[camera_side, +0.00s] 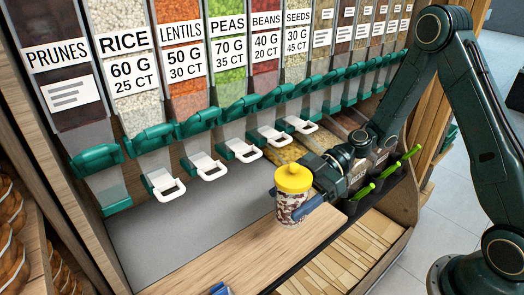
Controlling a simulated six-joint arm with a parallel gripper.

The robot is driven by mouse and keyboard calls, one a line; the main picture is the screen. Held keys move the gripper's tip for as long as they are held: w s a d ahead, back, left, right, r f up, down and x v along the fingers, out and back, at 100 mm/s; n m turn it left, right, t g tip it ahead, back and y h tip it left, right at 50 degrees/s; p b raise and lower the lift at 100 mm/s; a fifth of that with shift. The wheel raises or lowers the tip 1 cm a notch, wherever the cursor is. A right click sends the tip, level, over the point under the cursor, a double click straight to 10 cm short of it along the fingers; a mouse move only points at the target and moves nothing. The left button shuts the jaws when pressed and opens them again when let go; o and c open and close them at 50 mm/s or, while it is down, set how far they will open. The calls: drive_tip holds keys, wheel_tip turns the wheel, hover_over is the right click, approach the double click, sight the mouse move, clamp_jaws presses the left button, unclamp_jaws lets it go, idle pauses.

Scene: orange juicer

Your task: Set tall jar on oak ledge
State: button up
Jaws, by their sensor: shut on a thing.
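The tall jar (291,209) is clear, with a yellow lid and dark and pale bits inside. It stands upright near the middle of the side view. My gripper (295,199) reaches in from the right and is shut on the jar below the lid, with a blue finger on its near side. The far finger is mostly hidden behind the jar. The oak ledge (215,268) is the light wooden strip along the front of the counter. The jar's base overlaps the ledge in the picture; I cannot tell whether it touches.
A row of labelled food dispensers with green fronts and white pull handles (210,170) stands behind. A grey surface (160,240) lies below them. Green-handled scoops (411,154) sit in dark bins at the right. A blue object (221,289) shows at the bottom edge.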

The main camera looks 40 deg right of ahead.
drive_tip(key=w+d+f+m+t, duration=0.1)
drive_tip(key=w+d+m+t, duration=0.2)
drive_tip(key=w+d, duration=0.35)
drive_tip(key=shift+h, duration=0.3)
drive_tip(key=f, duration=0.5)
drive_tip(key=w+a+f, duration=0.1)
drive_tip(key=f, duration=1)
drive_tip(key=shift+w+a+f, duration=0.3)
drive_tip(key=shift+w+a, duration=0.05)
drive_tip(key=shift+w, duration=0.05)
drive_tip(key=shift+f, duration=0.15)
drive_tip(key=shift+f, duration=1.75)
drive_tip(key=shift+f, duration=0.15)
drive_tip(key=o, duration=1.1)
